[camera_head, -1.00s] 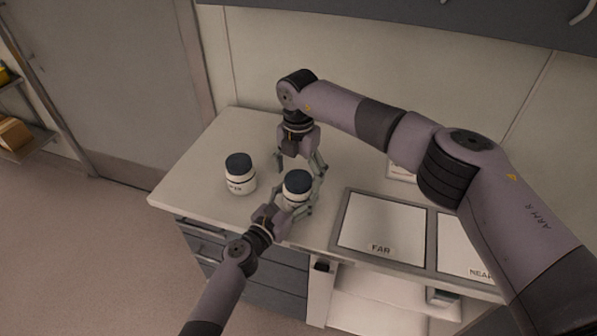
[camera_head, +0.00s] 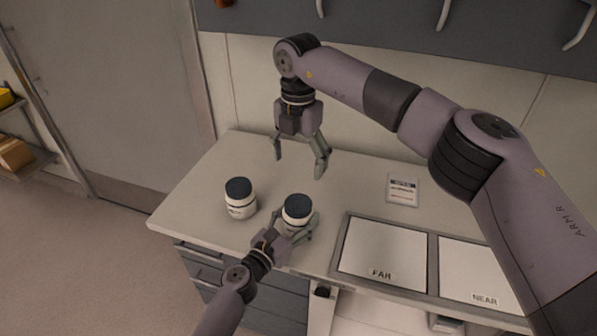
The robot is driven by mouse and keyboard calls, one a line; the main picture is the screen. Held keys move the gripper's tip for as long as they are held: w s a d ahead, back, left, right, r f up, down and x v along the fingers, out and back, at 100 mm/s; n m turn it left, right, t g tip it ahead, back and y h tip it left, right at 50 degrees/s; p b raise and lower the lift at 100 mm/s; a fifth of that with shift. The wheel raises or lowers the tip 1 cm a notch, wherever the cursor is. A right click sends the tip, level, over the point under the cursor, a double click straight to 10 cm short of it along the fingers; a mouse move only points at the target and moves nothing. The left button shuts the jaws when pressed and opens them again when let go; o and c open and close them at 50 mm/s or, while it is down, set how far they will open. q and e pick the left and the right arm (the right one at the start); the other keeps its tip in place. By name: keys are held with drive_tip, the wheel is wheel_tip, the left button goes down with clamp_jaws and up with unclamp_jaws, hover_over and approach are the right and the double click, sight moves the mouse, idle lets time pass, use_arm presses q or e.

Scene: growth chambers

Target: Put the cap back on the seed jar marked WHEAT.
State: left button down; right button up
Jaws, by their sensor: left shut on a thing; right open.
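Two white jars with dark blue caps stand on the bench. My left gripper (camera_head: 296,233) is shut on the right jar (camera_head: 291,224), low on its body. A dark cap (camera_head: 297,206) sits on top of that jar. The left jar (camera_head: 240,208) stands apart from both grippers with its own dark cap (camera_head: 238,188) on. Its label is too small to read, and the held jar's label is hidden, so I cannot tell which is WHEAT. My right gripper (camera_head: 299,160) is open and empty, pointing down above the bench behind the held jar.
The bench (camera_head: 190,201) has two framed pads at the right, marked FAR (camera_head: 383,252) and NEAR (camera_head: 478,274). A small printed card (camera_head: 403,190) lies behind them. A grey cabinet with hooks (camera_head: 385,27) hangs above. The bench's back left is clear.

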use_arm(q)
drive_tip(key=shift+c, duration=1.6)
unclamp_jaws()
drive_tip(key=v, duration=1.2)
